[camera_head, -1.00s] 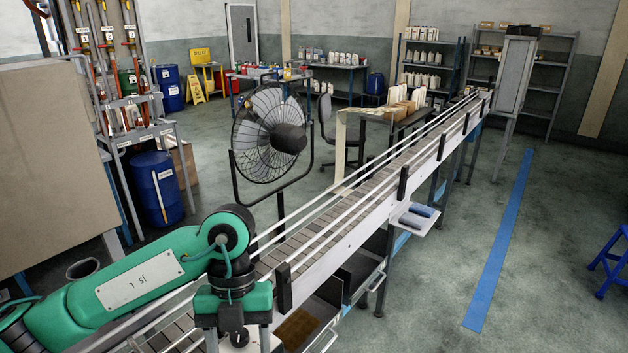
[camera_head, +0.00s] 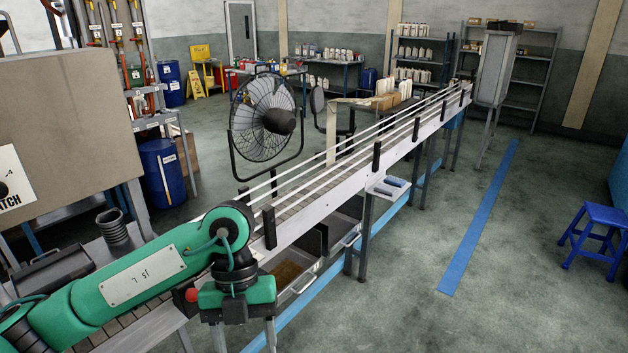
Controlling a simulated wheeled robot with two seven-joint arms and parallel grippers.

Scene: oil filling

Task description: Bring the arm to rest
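My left arm (camera_head: 140,278), green with black joints, comes in from the lower left over the near end of the conveyor. My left gripper (camera_head: 244,338) hangs below its wrist at the bottom of the picture. Its two grey fingers point down and stand well apart, with nothing seen between them. The lower ends of the fingers are close to or past the frame edge. My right gripper is not in view.
The conveyor (camera_head: 345,178) runs from lower left to upper right, with a fan (camera_head: 265,118) behind it. Open drawers (camera_head: 290,275) lie under it. A beige machine (camera_head: 62,130) stands at left, a blue stool (camera_head: 597,232) at right.

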